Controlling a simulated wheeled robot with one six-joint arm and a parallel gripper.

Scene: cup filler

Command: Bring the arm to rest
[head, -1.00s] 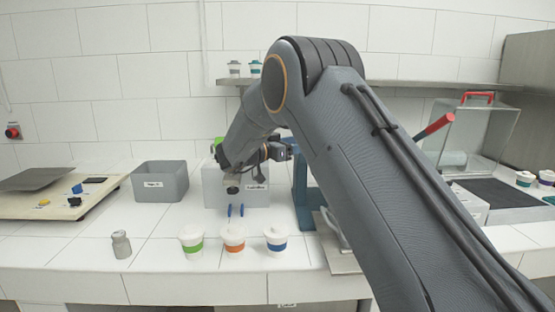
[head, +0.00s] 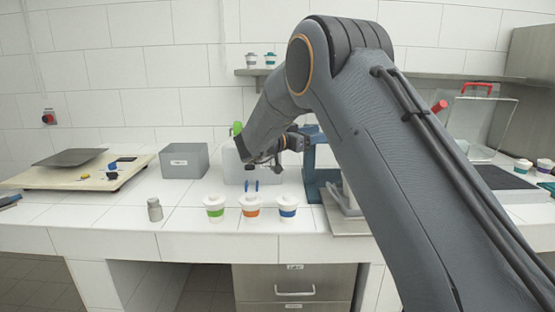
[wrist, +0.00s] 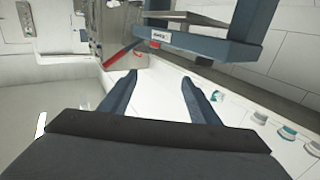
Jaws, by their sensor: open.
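My gripper (head: 251,186) hangs above the white counter (head: 185,217), behind the cups, its two blue fingers apart. It also shows in the wrist view (wrist: 162,84), with open fingers and nothing between them. Three lidded white cups stand upright in a row at the counter's front: one with a green band (head: 214,209), one with an orange band (head: 251,206) and one with a blue band (head: 288,206). My gripper appears clear of them. My upper arm links cover much of the right side of the head view.
A blue frame (head: 312,165) stands right of my gripper. A clear box with a red handle (head: 478,88) is at right.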

